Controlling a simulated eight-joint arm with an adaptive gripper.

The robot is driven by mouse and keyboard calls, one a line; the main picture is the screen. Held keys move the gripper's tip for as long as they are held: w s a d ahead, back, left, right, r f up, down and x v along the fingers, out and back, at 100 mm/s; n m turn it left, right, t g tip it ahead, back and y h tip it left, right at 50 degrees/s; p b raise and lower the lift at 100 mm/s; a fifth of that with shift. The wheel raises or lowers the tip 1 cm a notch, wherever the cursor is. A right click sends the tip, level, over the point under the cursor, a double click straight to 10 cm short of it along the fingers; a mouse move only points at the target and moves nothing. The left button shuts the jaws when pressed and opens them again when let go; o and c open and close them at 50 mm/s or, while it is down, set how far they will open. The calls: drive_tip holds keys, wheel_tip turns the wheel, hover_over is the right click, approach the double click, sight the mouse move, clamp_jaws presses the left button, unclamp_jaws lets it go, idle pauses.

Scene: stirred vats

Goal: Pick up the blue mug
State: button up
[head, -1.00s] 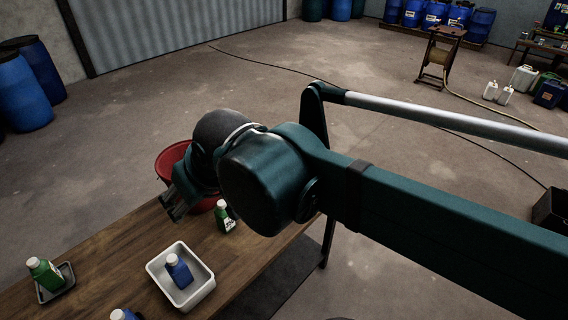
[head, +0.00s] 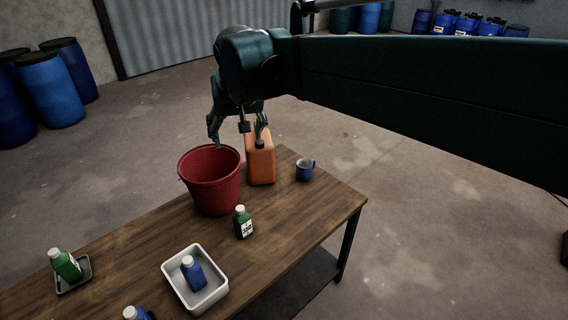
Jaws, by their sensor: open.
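The blue mug (head: 304,171) stands upright near the right end of the wooden table, its handle toward the right. My gripper (head: 238,143) is open and points down, to the left of the mug and higher in the picture. It overlaps the top of the orange canister and the space above the red bucket's rim. Nothing shows between its fingers. The mug is fully in view and apart from the gripper.
The orange canister (head: 261,166) stands just left of the mug. The red bucket (head: 211,185) is further left. A green bottle (head: 243,223) stands in front, and a white tray (head: 222,288) holds a blue bottle (head: 193,273). The wooden table (head: 320,213) is bare in front of the mug.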

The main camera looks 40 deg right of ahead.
drive_tip(key=w+d+m+g, duration=0.1)
drive_tip(key=w+d, duration=0.2)
drive_tip(key=d, duration=0.3)
drive_tip(key=w+d+f+m+h, duration=0.1)
drive_tip(key=w+d+m, duration=0.15)
drive_tip(key=d, duration=0.45)
drive_tip(key=w+d+m+g, duration=0.1)
drive_tip(key=w+d, duration=0.2)
drive_tip(key=d, duration=0.3)
drive_tip(key=m+g+b, duration=0.2)
drive_tip(key=m, duration=0.2)
hover_over(304, 163)
drive_tip(key=s+a, duration=0.4)
wheel_tip(304, 163, down, 6)
drive_tip(key=shift+h, duration=0.4)
drive_tip(key=f, duration=2.9)
drive_tip(key=shift+w+a+f, duration=0.25)
drive_tip(key=shift+a+f, duration=0.1)
drive_tip(key=shift+x, duration=1.3)
drive_tip(key=shift+f, duration=0.1)
drive_tip(key=shift+w+b+x, duration=0.2)
drive_tip(key=shift+b+x, duration=0.6)
drive_tip(key=shift+x, duration=1.7)
